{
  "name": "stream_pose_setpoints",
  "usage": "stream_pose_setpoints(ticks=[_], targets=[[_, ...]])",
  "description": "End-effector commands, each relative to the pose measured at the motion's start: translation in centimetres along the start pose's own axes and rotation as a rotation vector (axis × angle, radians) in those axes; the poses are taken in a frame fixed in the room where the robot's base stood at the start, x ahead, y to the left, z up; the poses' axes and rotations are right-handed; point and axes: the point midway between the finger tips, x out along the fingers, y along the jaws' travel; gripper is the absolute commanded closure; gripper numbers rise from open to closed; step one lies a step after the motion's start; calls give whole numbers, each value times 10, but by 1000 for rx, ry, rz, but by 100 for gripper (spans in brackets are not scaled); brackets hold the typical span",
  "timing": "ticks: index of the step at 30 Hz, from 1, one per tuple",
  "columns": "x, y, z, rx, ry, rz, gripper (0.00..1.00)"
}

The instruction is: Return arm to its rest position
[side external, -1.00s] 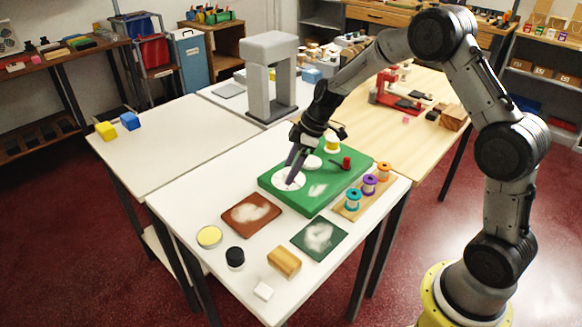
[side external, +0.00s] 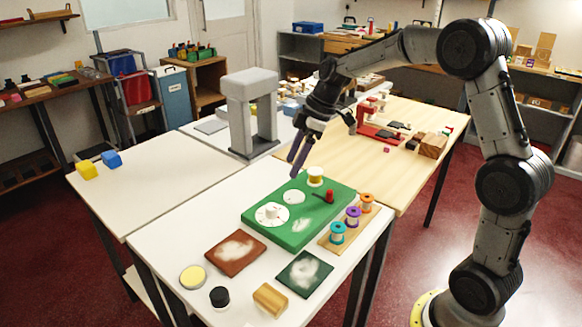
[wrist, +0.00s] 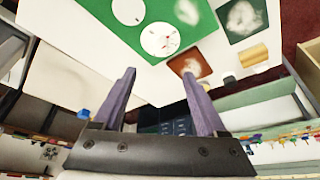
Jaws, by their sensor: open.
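My gripper (side external: 299,157) is open and empty, raised above the far edge of the green board (side external: 318,226) in the side view. In the wrist view my gripper's two purple fingers (wrist: 165,103) stand apart with nothing between them. A yellow spool (side external: 315,176) and a red peg (side external: 329,196) stand at the board's far and right parts.
A wooden rack (side external: 349,226) with teal, purple and orange spools sits right of the board. A brown swatch (side external: 235,251), a dark green swatch (side external: 305,273) and a wood block (side external: 270,299) lie in front. A grey press-like stand (side external: 240,115) rises behind.

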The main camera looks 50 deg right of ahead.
Motion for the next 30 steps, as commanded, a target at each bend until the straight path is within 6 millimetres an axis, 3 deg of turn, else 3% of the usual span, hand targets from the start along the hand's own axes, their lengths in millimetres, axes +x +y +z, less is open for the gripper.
stream_pose_setpoints(ticks=[9,13,17,20,25,30], targets=[[-1,-2,-4,-10,3,2,25],[-28,-16,-25,-65,36,48,25],[-70,-60,-37,-146,59,107,25],[-98,-102,-31,-148,65,153,25],[-126,-169,4,-41,74,223,25],[-128,-224,61,178,93,294,25]])
